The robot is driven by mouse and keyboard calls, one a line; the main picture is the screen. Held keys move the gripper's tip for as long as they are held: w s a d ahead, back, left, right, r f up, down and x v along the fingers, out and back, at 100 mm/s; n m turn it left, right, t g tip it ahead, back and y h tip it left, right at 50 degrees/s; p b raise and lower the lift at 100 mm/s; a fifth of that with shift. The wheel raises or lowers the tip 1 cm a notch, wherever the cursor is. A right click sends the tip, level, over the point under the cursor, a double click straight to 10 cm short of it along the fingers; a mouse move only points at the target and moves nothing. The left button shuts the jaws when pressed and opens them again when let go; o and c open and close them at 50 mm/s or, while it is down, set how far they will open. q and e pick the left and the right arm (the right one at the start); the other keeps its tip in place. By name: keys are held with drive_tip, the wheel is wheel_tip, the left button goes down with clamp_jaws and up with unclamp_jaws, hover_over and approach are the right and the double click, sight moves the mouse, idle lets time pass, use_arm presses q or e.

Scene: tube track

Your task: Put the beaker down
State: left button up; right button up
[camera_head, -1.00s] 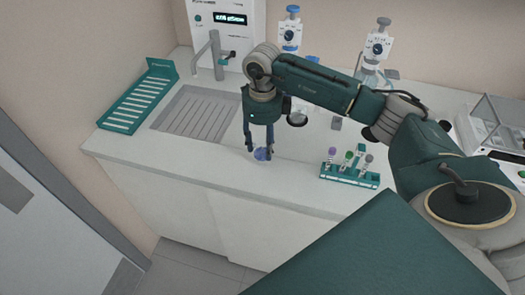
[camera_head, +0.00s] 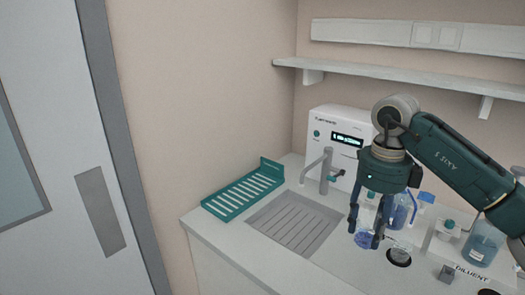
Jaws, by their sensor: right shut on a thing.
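My right gripper (camera_head: 364,231) points down over the counter, right of the grated drain area. It is shut on the beaker (camera_head: 363,241), a small vessel that shows blue between the fingertips. The fingers hide part of it, and I cannot tell whether its base touches the counter (camera_head: 336,262). My left gripper is not in view.
A grated drain (camera_head: 295,222) with a tap (camera_head: 322,170) lies to the left, beside a green slotted rack (camera_head: 243,192). A white machine (camera_head: 332,128) stands behind. Blue-liquid bottles (camera_head: 482,246) and a dark round stand (camera_head: 398,258) are at the right.

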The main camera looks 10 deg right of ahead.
drive_tip(key=shift+s+a+f+n, duration=0.15)
drive_tip(key=shift+a+f+n, duration=0.1)
drive_tip(key=shift+n, duration=0.25)
drive_tip(key=s+a+f+n, duration=0.4)
drive_tip(key=s+a+n, duration=0.2)
drive_tip(key=n, duration=0.8)
drive_tip(key=s+a+f+n, duration=0.5)
drive_tip(key=s+n, duration=0.4)
drive_tip(key=n, duration=0.6)
drive_tip(key=shift+a+f+n+b, duration=0.3)
drive_tip(key=shift+a+b, duration=0.1)
drive_tip(key=shift+a, duration=0.4)
drive_tip(key=shift+w+r, duration=0.1)
drive_tip(key=shift+r, duration=0.05)
